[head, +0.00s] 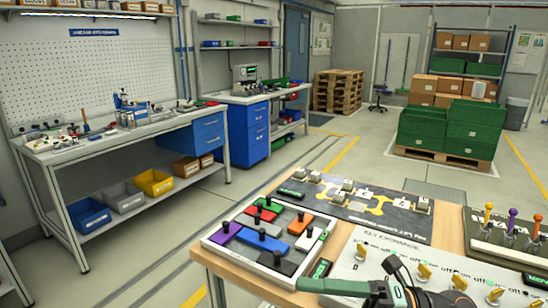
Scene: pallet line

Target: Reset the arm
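Part of one of my arms, grey-green and black, shows at the bottom edge in front of the workbench, over the near edge of the key exchange panel (350,262). I cannot tell which arm it is. No fingertips can be made out on it, and neither gripper is clearly seen. The arm part hides some of the panel and its yellow keys (424,272).
On the wooden bench (225,270) lie a tray of coloured blocks (227,234), a dark board with grey blocks (405,218) and a rack of coloured-handled tools (470,240). A pegboard workbench (140,140) stands left; green crates (420,130) on a pallet stand behind.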

